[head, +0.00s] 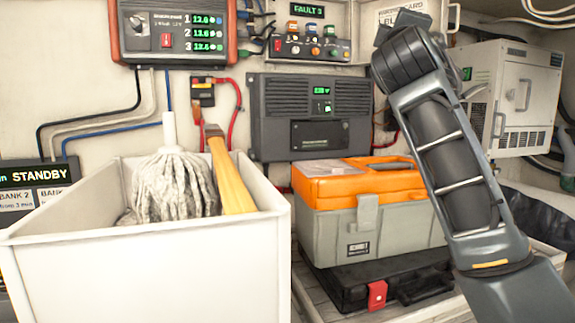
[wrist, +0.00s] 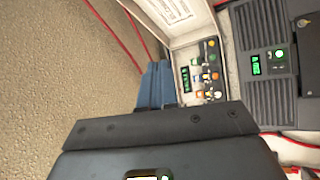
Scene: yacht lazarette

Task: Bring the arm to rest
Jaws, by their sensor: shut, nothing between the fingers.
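My arm (head: 445,150) rises from the lower right of the head view to the top, bent near the white door panel. My gripper (wrist: 156,75) shows in the wrist view as two blue fingers side by side, closed together with nothing between them. Its dark body fills the bottom of that view. The fingertips point up in the picture, toward a tan wall surface. In the head view I cannot make out the fingers; the arm's upper end hides what lies behind it.
A white bin (head: 150,255) holds a mop (head: 172,185) and a yellow-handled tool (head: 230,180). An orange-lidded toolbox (head: 370,230) sits on a black case (head: 375,277). A dark charger unit (head: 310,115), a switch panel (head: 310,48) and a white cabinet (head: 510,95) line the wall.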

